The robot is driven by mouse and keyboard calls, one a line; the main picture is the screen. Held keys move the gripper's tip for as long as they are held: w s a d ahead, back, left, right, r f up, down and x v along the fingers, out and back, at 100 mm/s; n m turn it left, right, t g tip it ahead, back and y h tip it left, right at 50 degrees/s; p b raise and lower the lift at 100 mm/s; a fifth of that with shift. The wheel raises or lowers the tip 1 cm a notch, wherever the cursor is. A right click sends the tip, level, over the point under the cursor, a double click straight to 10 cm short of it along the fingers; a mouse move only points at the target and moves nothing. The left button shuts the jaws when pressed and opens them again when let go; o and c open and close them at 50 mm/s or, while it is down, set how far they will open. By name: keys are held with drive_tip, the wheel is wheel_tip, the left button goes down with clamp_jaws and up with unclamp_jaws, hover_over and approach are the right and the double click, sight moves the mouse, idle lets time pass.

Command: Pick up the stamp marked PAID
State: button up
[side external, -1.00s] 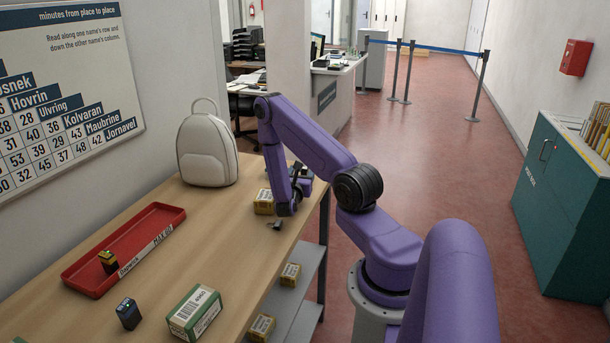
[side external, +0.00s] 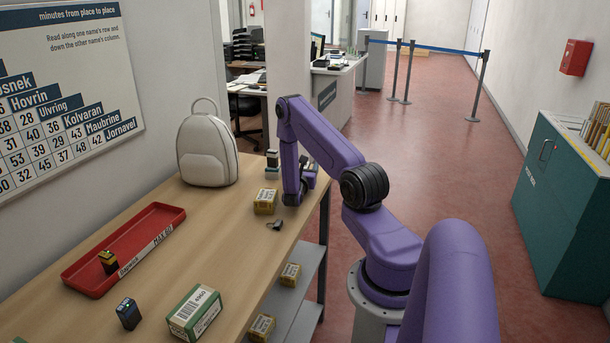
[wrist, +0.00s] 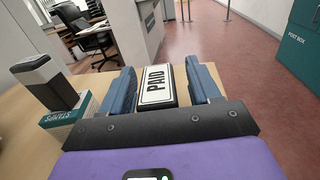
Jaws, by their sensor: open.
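The stamp marked PAID (wrist: 156,84) shows in the wrist view as a black block with a white label, its lettering running lengthwise. It lies between the two blue fingers of my gripper (wrist: 161,80). In the side view my gripper (side external: 308,172) is at the table's far end, mostly hidden behind my arm. The PAID stamp cannot be made out there.
A yellow box (side external: 265,201) and a small dark item (side external: 276,224) lie nearer. A white backpack (side external: 207,151) and red tray (side external: 124,249) stand further left.

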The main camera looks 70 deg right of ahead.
drive_tip(key=c, duration=1.1)
drive_tip(key=shift+o, duration=0.2)
drive_tip(key=shift+r, duration=0.1)
